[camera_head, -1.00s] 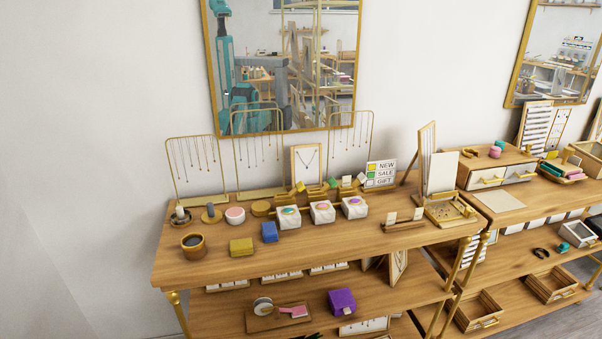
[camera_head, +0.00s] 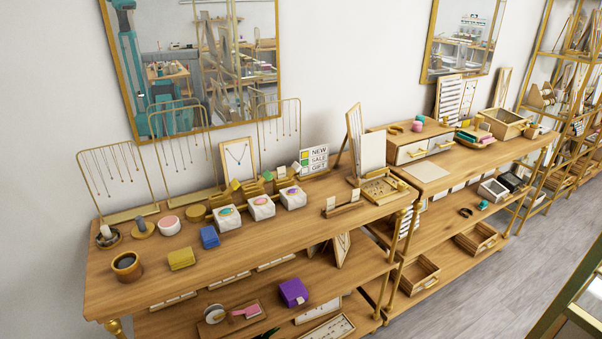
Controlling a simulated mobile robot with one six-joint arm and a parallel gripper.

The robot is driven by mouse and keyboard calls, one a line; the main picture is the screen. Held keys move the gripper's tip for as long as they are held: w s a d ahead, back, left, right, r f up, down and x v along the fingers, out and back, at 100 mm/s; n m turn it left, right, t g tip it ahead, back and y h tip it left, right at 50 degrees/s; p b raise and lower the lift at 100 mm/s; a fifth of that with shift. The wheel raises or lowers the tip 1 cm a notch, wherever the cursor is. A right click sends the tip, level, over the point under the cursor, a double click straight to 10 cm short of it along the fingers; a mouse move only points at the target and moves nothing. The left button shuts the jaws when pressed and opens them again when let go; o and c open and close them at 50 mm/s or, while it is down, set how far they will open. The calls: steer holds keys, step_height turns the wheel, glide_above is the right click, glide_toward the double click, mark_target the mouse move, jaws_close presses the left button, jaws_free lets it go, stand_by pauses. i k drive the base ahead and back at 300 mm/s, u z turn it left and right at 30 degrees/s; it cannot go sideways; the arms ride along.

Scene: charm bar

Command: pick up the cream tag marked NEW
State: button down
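No tag can be read as NEW at this size. A sign board (camera_head: 314,159) at the back of the near table reads NEW, SALE and GIFT beside small colour swatches. Small tags stand in wooden holders in front of it: a yellow tag (camera_head: 235,185), a green tag (camera_head: 267,175) and a pale cream tag (camera_head: 281,172). Another pale tag (camera_head: 295,167) is near the sign. Two cream cards (camera_head: 331,203) (camera_head: 355,195) stand in a wooden holder at the right, with no legible marking. My gripper is not in view.
Necklace racks (camera_head: 117,178) line the back. A second table (camera_head: 470,165) adjoins at right.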

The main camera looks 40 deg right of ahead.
mark_target(281, 171)
steer(key=z, duration=1)
steer(key=k, duration=0.9)
steer(key=i, duration=0.7)
